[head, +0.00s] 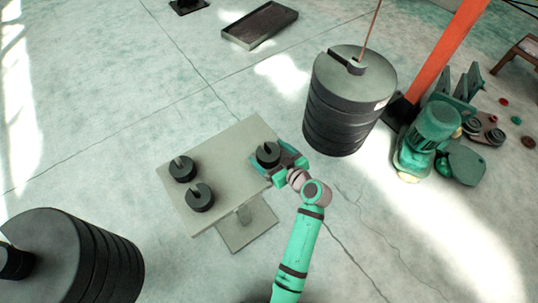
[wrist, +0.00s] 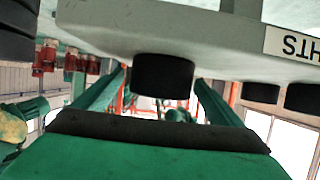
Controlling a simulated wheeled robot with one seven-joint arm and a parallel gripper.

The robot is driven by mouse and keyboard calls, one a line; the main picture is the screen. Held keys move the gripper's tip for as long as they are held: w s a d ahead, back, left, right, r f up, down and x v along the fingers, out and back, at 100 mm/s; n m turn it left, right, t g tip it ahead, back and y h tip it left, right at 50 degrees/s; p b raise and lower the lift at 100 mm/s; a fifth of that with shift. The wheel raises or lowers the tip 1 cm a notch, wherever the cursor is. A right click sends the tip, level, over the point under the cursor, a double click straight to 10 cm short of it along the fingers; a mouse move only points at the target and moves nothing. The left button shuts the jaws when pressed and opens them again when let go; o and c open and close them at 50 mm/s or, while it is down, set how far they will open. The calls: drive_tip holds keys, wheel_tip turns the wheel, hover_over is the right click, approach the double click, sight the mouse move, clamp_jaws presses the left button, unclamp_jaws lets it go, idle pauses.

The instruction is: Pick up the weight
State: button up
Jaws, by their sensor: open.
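A small black slotted weight (head: 268,154) sits on the grey table (head: 232,148) near its right edge. My gripper (head: 272,161) is at that edge, open, with a finger on each side of this weight. In the wrist view, which is upside down, the weight (wrist: 162,76) shows between the two green fingers (wrist: 160,88). I cannot tell whether either finger touches it. Two similar weights, one nearer the back (head: 182,168) and one nearer the front (head: 200,198), stand on the left part of the table.
A large stack of dark weights (head: 348,100) hangs from a rope to the right, close beyond the table. Another large stack (head: 75,260) stands at the lower left. A green motor (head: 430,130) and an orange post (head: 445,50) are at the right. An empty tray (head: 260,25) lies behind.

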sight(269, 148)
drive_tip(key=shift+a, duration=0.1)
drive_tip(key=c, duration=1.8)
drive_tip(key=shift+w+r, duration=0.15)
drive_tip(key=shift+r, duration=0.05)
drive_tip(key=c, duration=0.3)
drive_tip(key=shift+c, duration=0.2)
drive_tip(key=shift+r, duration=0.5)
wheel_tip(269, 148, up, 2)
drive_tip(key=shift+r, duration=0.1)
drive_tip(key=s+a+r, duration=0.2)
drive_tip(key=s+r, duration=0.7)
drive_tip(key=s, duration=0.5)
drive_tip(key=shift+r, duration=0.35)
